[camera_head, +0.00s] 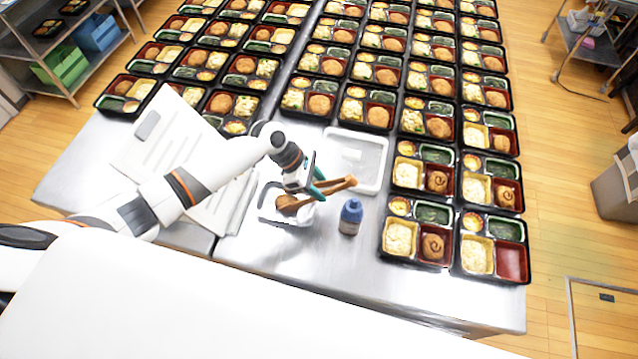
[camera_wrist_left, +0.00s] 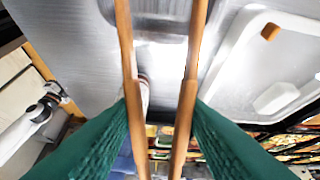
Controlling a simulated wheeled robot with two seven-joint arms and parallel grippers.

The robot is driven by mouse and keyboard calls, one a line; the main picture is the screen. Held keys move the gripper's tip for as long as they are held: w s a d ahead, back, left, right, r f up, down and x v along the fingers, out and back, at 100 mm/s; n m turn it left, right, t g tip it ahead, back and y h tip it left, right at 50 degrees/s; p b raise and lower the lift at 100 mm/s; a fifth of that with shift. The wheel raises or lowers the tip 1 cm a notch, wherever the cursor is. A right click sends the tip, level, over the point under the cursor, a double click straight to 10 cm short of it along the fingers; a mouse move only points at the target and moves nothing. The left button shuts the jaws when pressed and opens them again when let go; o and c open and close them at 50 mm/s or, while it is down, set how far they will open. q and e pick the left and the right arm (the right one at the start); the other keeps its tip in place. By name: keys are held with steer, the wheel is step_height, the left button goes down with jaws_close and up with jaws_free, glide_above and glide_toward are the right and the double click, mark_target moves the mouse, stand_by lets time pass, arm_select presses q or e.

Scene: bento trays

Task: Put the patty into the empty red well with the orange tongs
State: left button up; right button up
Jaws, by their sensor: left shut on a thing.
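My left gripper (camera_head: 318,188) has green fingers and is shut on the orange tongs (camera_head: 338,186), above the steel table. In the left wrist view the two tong arms (camera_wrist_left: 187,100) run between the green fingers, with a gap between them. A brown shape (camera_head: 287,204), perhaps the patty, shows at the tongs' left end, over a small white tray (camera_head: 270,213). I cannot tell whether the tongs grip it. The empty red well (camera_head: 511,264) is in the front right bento tray, right of its rice. My right gripper is not in view.
A blue bottle (camera_head: 350,216) stands right of the small tray. A larger white tray (camera_head: 374,180) lies behind it. Rows of filled bento trays (camera_head: 437,187) cover the back and right. White boards (camera_head: 222,208) lie at left. The table's front middle (camera_head: 320,265) is clear.

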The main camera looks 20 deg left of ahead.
arm_select(q)
steer(key=c, duration=0.4)
steer(key=shift+r, duration=0.1)
steer(key=shift+r+p, duration=0.3)
steer(key=shift+r, duration=4.65)
